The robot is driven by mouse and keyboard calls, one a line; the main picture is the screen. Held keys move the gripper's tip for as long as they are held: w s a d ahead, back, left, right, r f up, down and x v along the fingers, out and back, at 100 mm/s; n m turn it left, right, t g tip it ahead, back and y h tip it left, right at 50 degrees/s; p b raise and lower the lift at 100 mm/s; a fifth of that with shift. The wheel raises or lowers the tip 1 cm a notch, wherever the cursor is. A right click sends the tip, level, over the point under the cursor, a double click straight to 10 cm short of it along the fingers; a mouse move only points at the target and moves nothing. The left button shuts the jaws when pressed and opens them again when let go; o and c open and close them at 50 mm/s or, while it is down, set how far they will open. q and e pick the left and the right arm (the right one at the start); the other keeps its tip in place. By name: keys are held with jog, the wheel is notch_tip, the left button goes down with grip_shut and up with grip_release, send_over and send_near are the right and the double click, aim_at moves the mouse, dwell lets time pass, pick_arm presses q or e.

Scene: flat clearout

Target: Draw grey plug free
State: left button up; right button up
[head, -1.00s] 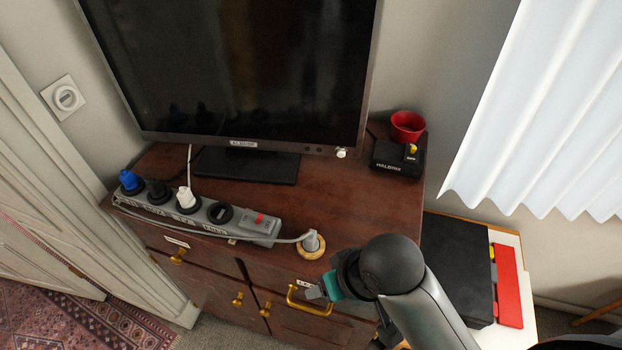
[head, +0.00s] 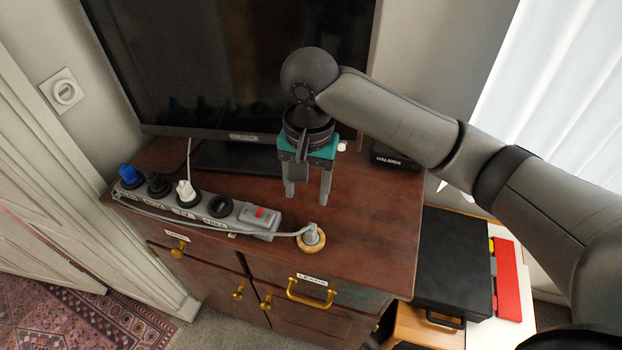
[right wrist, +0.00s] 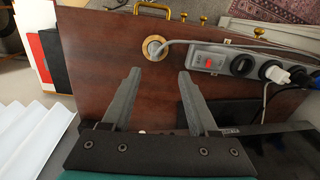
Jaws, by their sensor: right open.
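The grey plug (head: 311,236) stands in a round wooden-rimmed socket (head: 302,247) near the front edge of the brown cabinet top (head: 368,230). A grey cable runs left from it to the power strip. In the right wrist view the plug (right wrist: 155,46) shows beyond the fingertips, inside its pale ring. My right gripper (head: 307,199) is open and empty, fingers pointing down. It hangs above the cabinet top, behind the plug and apart from it. My left gripper is not in view.
A power strip (head: 262,221) with blue, black and white plugs lies left of the grey plug. The monitor (head: 220,70) stands behind. A black box (head: 387,158) is partly hidden by my arm. A black case (head: 452,265) is at the right. The cabinet top's right part is clear.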

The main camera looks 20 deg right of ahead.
aim_at(311, 228)
jog(key=shift+m, duration=0.3)
jog(key=f, duration=0.9)
jog(key=d+f+b, duration=0.1)
jog(key=f, duration=0.4)
jog(key=shift+w+f, duration=0.15)
jog(key=shift+w, duration=0.1)
jog(key=shift+c, duration=0.2)
grip_shut()
dwell(0.4)
